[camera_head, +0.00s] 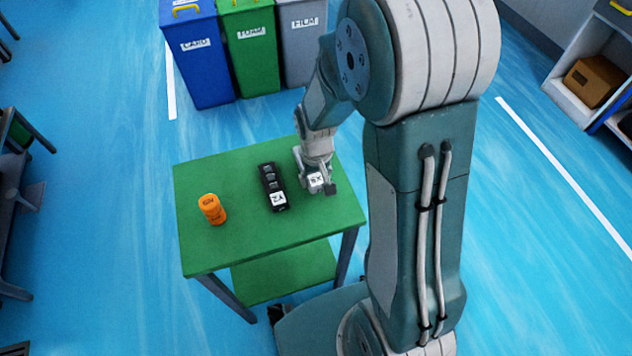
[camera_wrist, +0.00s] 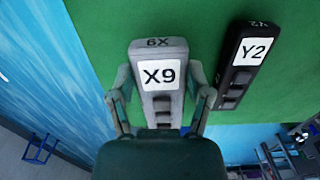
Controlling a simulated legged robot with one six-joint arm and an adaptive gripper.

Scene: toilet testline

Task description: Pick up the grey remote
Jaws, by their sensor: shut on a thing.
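The grey remote, labelled X9, shows in the wrist view (camera_wrist: 159,75) between the two fingers of my gripper (camera_wrist: 161,98). The fingers are shut on its sides. In the head view my gripper (camera_head: 316,182) is at the right part of the green table (camera_head: 240,242), and the remote's white label (camera_head: 316,179) shows at its end. My gripper and arm hide most of the remote there. I cannot tell whether the remote touches the table or is just above it.
A black remote labelled Y2 (camera_head: 272,187) lies close to the left of my gripper; it also shows in the wrist view (camera_wrist: 243,65). Blue (camera_head: 203,65), green (camera_head: 250,60) and grey (camera_head: 300,50) bins stand behind the table.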

